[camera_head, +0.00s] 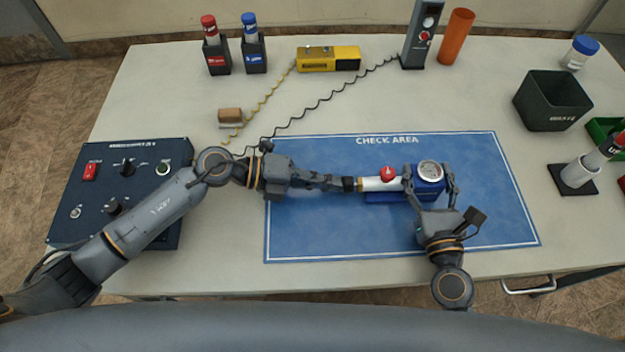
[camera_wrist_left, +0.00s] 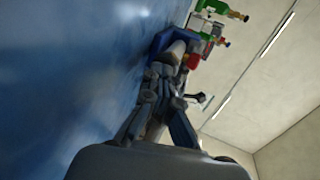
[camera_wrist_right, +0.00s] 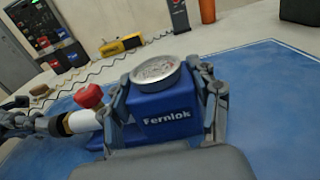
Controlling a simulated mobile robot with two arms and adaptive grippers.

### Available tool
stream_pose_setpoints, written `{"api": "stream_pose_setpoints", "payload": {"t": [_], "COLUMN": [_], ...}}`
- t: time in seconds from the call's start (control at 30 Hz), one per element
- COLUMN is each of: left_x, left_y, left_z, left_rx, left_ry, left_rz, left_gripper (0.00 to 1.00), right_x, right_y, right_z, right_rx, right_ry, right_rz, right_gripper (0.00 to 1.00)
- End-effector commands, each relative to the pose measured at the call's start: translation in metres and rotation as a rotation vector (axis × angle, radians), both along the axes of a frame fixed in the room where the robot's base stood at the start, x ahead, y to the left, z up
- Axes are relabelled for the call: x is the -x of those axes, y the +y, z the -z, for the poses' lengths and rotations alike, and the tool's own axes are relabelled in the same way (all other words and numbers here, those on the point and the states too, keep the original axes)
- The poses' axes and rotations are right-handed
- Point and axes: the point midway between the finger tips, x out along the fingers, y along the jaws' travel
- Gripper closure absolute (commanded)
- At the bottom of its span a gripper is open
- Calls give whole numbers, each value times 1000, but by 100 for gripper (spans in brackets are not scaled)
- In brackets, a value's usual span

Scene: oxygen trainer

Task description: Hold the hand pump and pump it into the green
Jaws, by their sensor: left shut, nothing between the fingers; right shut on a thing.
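The hand pump lies on the blue check-area mat (camera_head: 330,225). It has a blue body (camera_wrist_right: 165,115) marked "Fernlok", a round gauge (camera_head: 429,171), a white barrel (camera_head: 380,184) and a red knob (camera_head: 387,174). The gauge needle is too small to read. My right gripper (camera_head: 430,180) is shut on the blue body, one finger on each side. My left gripper (camera_head: 338,184) is shut and empty, its tips at the dark end piece (camera_head: 349,184) left of the barrel. Whether they touch it I cannot tell. In the left wrist view the fingers partly cover the pump.
A dark control panel (camera_head: 98,205) lies under my left arm. Red (camera_head: 211,30) and blue (camera_head: 250,28) bottles, a yellow device (camera_head: 328,58), a grey meter (camera_head: 420,35) and an orange cylinder (camera_head: 456,36) stand behind. A dark bin (camera_head: 551,101) is at right. The mat's front left is clear.

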Motion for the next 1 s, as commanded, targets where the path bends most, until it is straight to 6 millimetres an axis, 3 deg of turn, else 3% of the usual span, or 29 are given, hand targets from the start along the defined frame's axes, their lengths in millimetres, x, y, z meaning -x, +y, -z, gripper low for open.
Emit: {"api": "stream_pose_setpoints", "payload": {"t": [0.1, 0.47, 0.67, 1.0], "left_x": [0, 1, 3, 7], "left_y": [-8, -2, 33, 105], "left_z": [0, 1, 2, -21], "left_rx": [0, 0, -5, -5], "left_ry": [-1, 2, 2, 0], "left_rz": [1, 2, -2, -2], "left_gripper": [100, 100, 100, 100], "right_x": [0, 0, 0, 0], "right_y": [1, 3, 2, 2], "right_z": [0, 0, 0, 0], "right_rx": [0, -1, -2, -2], "right_ry": [0, 1, 1, 1], "right_rz": [-3, -7, -6, -4], "right_gripper": [95, 95, 95, 95]}}
